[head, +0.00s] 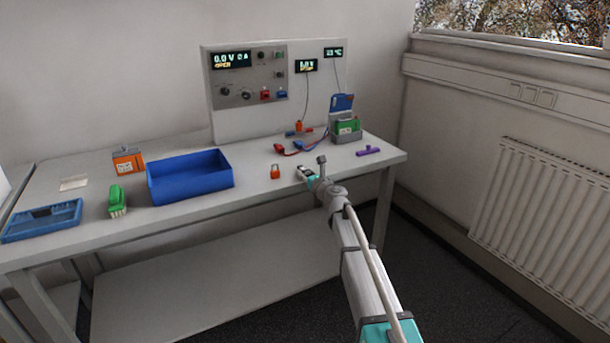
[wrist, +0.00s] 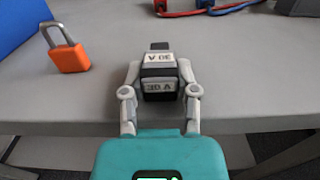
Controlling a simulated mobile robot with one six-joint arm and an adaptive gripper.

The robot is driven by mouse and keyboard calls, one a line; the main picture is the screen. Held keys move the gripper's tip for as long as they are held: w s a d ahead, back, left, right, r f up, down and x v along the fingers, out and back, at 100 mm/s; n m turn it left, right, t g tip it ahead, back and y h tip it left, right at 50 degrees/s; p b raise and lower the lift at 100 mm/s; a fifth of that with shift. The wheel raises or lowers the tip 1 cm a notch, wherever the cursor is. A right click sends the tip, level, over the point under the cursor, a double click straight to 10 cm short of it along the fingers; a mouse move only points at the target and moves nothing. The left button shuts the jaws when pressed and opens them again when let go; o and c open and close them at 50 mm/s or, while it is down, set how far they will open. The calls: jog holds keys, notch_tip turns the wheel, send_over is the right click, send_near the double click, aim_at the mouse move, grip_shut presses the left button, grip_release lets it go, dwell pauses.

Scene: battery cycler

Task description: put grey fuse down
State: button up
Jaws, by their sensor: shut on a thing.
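The grey fuse (wrist: 159,58), a dark block with pale labels reading "30 A", is between the fingers of my gripper (wrist: 160,78) in the wrist view. My gripper is shut on its sides. In the head view my gripper (head: 307,173) is at the front edge of the bench (head: 250,197), right of the orange padlock. The fuse is hard to make out there. I cannot tell whether it touches the bench top.
An orange padlock (head: 275,172) stands just left of my gripper; it also shows in the wrist view (wrist: 68,52). A blue bin (head: 190,182) is further left. Red and blue leads (head: 300,146), a battery holder (head: 346,132) and a purple piece (head: 368,150) lie behind and right.

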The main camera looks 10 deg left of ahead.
jog(key=shift+f, duration=0.1)
jog(key=o, duration=0.9)
jog(key=shift+c, duration=0.2)
jog(key=shift+s, duration=0.1)
jog(key=v, duration=1.2)
